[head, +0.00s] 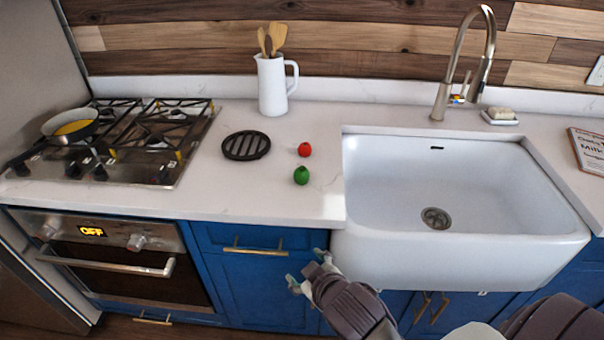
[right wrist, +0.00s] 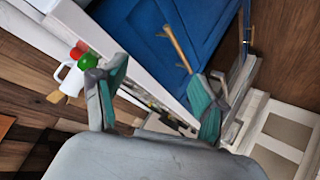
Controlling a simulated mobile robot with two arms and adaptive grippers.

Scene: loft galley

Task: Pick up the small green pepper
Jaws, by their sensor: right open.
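The small green pepper (head: 301,175) sits on the white countertop, left of the sink, in the head view. It also shows in the right wrist view (right wrist: 89,61), partly covering a white pitcher. A small red vegetable (head: 304,149) sits just behind it; it shows in the right wrist view (right wrist: 79,49) too. My right gripper (head: 306,278) is in front of the blue cabinets, below the counter edge and apart from the pepper. In the right wrist view its two green-padded fingers (right wrist: 160,92) are spread with nothing between them. My left gripper is not in view.
A black round trivet (head: 246,145) lies left of the pepper, and a white pitcher (head: 272,86) with wooden utensils stands behind. The white sink (head: 560,228) is at right, the gas stove (head: 150,172) at left. Counter in front of the pepper is clear.

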